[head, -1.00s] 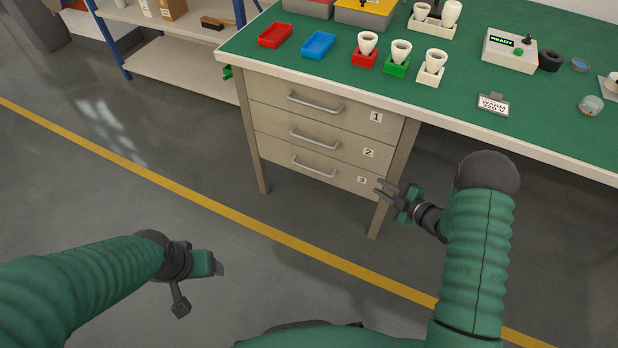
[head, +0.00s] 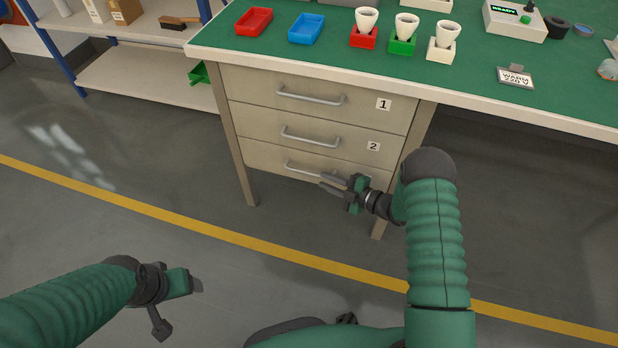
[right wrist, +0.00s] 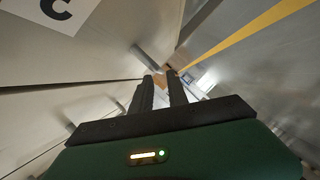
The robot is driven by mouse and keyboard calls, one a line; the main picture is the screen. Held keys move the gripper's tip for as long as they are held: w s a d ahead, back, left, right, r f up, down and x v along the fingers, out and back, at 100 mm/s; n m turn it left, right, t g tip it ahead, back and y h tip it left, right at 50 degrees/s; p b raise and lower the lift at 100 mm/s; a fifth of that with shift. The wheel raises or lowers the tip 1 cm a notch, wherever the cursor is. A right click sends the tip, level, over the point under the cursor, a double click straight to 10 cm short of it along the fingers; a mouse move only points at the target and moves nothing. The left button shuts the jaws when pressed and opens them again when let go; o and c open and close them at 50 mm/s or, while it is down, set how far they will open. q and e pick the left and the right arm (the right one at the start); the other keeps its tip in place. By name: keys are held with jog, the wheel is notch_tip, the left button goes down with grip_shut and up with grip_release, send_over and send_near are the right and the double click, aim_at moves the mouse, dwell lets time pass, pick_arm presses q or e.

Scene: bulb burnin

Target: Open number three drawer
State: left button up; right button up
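The number three drawer (head: 260,160) is the lowest of three shut drawers under the green-topped bench. Its silver bar handle (head: 300,167) is partly hidden by my right gripper, which also hides its number label. My right gripper (head: 329,182) is open and empty, its fingers pointing left just in front of the handle's right end. In the right wrist view its two fingers (right wrist: 162,80) stand apart, with a bar handle (right wrist: 148,58) just beyond the tips. Contact cannot be told. My left gripper (head: 180,306) is open and empty over the floor at lower left.
Drawers one (head: 245,84) and two (head: 250,124) are above, with their own handles. The right bench leg (head: 379,222) is close to my right arm. The bench top (head: 470,75) carries trays, bulbs in holders and a sign. The floor before the drawers is clear.

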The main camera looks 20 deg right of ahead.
aim_at(310, 173)
jog(key=b+x, duration=0.2)
jog(key=x, duration=0.4)
jog(key=shift+a+f, duration=0.1)
jog(key=shift+a, duration=0.05)
jog(key=shift+w+a+f+b, duration=0.1)
jog(key=shift+w+b, duration=0.25)
jog(key=shift+w, duration=0.2)
pick_arm(q)
jog(key=x, duration=0.3)
jog(key=shift+s+f, duration=0.3)
jog(key=shift+s, duration=0.05)
pick_arm(e)
jog(key=shift+a, duration=0.1)
pick_arm(q)
jog(key=shift+a, duration=0.1)
pick_arm(e)
jog(key=shift+a, duration=0.1)
grip_shut()
